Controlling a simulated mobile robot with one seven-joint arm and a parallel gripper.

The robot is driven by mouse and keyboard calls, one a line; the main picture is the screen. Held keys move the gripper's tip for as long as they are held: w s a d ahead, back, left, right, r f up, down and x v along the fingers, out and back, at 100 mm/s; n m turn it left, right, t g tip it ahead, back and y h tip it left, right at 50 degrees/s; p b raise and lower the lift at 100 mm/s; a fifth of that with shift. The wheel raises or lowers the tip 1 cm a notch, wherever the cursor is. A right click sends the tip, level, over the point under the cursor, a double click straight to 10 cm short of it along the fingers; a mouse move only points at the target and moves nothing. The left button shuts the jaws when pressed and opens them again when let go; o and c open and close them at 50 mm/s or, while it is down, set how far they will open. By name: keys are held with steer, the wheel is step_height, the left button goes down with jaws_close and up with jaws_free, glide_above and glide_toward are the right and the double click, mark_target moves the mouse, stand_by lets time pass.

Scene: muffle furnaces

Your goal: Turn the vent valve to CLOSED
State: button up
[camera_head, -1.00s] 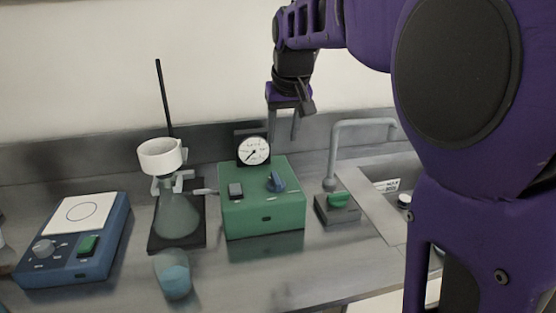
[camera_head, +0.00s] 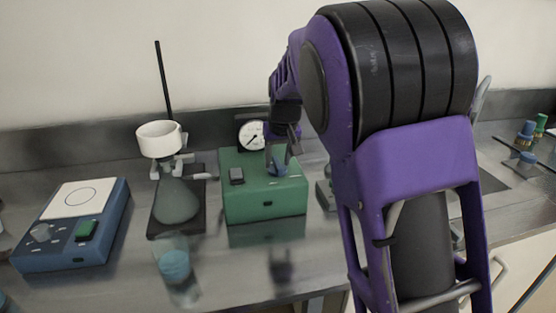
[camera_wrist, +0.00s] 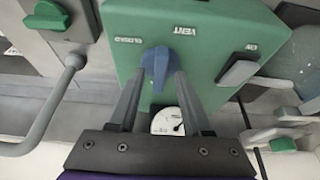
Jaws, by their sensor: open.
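The vent valve is a blue knob (camera_wrist: 157,66) on top of a green box (camera_head: 265,203). In the wrist view, which shows the box upside down, the labels VENT and CLOSED lie beyond the knob. I cannot tell clearly which label the knob points at. My gripper (camera_wrist: 159,75) is open, with one finger on each side of the knob; contact is not clear. In the head view my gripper (camera_head: 279,160) is low over the box top and partly hides the knob.
A dial gauge (camera_head: 251,135) stands behind the box, and a switch (camera_head: 237,175) sits left of the knob. Further left are a flask with a white funnel (camera_head: 159,139), a beaker (camera_head: 174,266) and a blue hotplate (camera_head: 72,228). My arm hides much of the sink area.

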jaws_close()
steer(key=shift+d, duration=0.1)
stand_by(0.5)
steer(key=n+y, duration=0.1)
steer(key=n, duration=0.3)
steer(key=shift+d+b, duration=0.15)
steer(key=shift+b, duration=0.15)
steer(key=n+g+y, duration=0.1)
steer(key=n, duration=0.3)
steer(key=shift+w+g+y+p, duration=0.15)
steer(key=shift+g+y+p, duration=0.25)
steer(key=n+g+p, duration=0.1)
steer(key=n+p, duration=0.1)
steer(key=n, duration=0.1)
steer(key=n+g+p, duration=0.1)
steer(key=n, duration=0.2)
steer(key=shift+w+r+n+y+p, duration=0.15)
steer(key=shift+n+y+p, duration=0.15)
steer(key=shift+y+p, duration=0.1)
steer(key=shift+n+g+p, duration=0.7)
steer(key=shift+n+p, duration=0.35)
steer(key=shift+n, duration=0.55)
steer(key=shift+f, duration=0.2)
